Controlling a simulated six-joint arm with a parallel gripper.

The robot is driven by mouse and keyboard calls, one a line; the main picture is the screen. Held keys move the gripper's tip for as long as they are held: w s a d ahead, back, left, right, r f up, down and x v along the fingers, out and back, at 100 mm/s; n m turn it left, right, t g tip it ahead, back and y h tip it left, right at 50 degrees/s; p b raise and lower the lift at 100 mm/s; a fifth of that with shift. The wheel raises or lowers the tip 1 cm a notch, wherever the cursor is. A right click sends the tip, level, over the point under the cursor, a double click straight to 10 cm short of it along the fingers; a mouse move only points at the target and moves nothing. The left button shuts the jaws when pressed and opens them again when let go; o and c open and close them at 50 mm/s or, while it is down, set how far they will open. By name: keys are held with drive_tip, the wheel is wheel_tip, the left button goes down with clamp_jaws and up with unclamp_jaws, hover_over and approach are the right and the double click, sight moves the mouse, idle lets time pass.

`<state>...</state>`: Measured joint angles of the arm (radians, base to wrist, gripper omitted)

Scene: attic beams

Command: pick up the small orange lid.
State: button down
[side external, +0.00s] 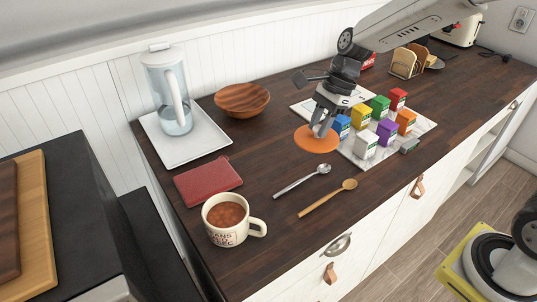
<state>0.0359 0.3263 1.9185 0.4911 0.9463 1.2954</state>
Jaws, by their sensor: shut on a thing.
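The small orange lid (312,143) is a flat orange disc at the middle of the dark wooden counter, at the left edge of the white board with the boxes. My gripper (322,131) points down at the lid's upper right part, and its fingers are shut on it. The fingers cover part of the lid. I cannot tell whether the lid touches the counter or is slightly above it.
Several small coloured boxes, among them a blue one (341,125) and a white one (365,145), stand close to the right of my gripper. A metal spoon (303,180) and a wooden spoon (328,197) lie in front. A wooden bowl (242,99) stands behind left.

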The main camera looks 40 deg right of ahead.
idle(0.7)
drive_tip(key=s+a+n+g, duration=0.1)
drive_tip(key=a+n, duration=0.5)
drive_tip(key=a, duration=1.8)
drive_tip(key=shift+a+r+g, duration=0.25)
drive_tip(key=shift+g, duration=0.45)
drive_tip(key=shift+f, duration=0.2)
drive_tip(key=shift+f, duration=2.8)
drive_tip(key=shift+f, duration=0.4)
